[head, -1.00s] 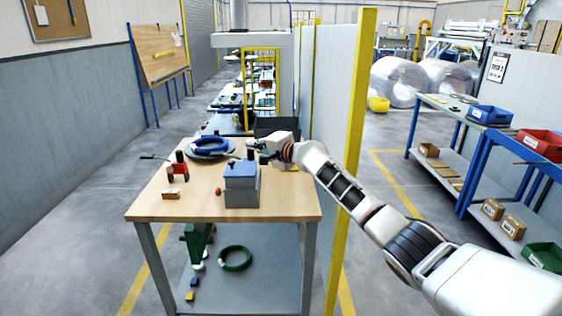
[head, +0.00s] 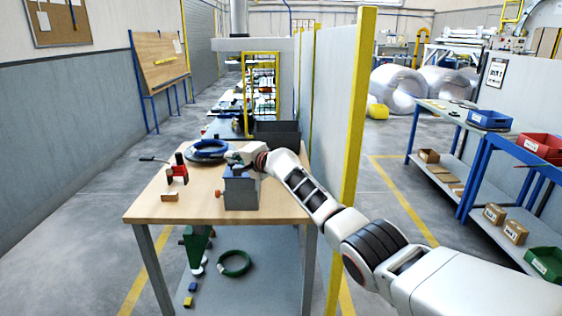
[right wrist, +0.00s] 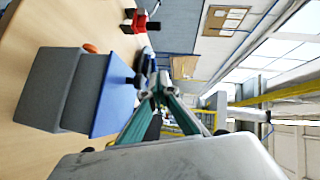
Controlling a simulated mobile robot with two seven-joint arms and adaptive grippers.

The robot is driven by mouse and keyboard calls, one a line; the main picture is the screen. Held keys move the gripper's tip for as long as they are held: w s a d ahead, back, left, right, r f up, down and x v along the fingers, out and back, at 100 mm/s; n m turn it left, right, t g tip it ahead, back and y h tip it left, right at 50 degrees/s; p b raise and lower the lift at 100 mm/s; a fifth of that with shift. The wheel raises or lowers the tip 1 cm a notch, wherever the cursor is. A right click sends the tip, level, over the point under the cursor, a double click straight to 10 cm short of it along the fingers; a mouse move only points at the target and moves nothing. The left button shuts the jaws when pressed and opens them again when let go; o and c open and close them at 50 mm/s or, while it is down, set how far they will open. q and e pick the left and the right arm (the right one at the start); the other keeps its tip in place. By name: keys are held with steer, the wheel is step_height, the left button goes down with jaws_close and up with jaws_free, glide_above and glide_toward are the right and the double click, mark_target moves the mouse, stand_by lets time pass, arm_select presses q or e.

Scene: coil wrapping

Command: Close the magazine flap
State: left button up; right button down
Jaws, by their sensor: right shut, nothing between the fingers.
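The magazine (head: 241,194) is a grey box on the wooden bench, also seen at the left of the right wrist view (right wrist: 50,90). Its blue flap (right wrist: 116,98) lies across the top of the box; I cannot tell if it sits fully flush. A small dark knob (right wrist: 138,80) stands up from the flap. My right gripper (head: 232,161) is shut and empty, just above the flap by the knob, and partly hides the flap in the head view. Its fingertips (right wrist: 157,92) show beside the knob in the wrist view; contact is unclear. My left gripper is not in view.
A blue coil (head: 209,148) lies behind the magazine on the bench (head: 150,207). A red and black tool (head: 178,170) and a small wooden block (head: 170,197) are at left. A dark bin (head: 277,132) and a partition with a yellow post (head: 352,130) stand behind and right.

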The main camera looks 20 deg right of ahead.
steer(key=shift+a+f, duration=0.15)
steer(key=shift+f, duration=0.1)
steer(key=shift+r, duration=0.1)
stand_by(0.5)
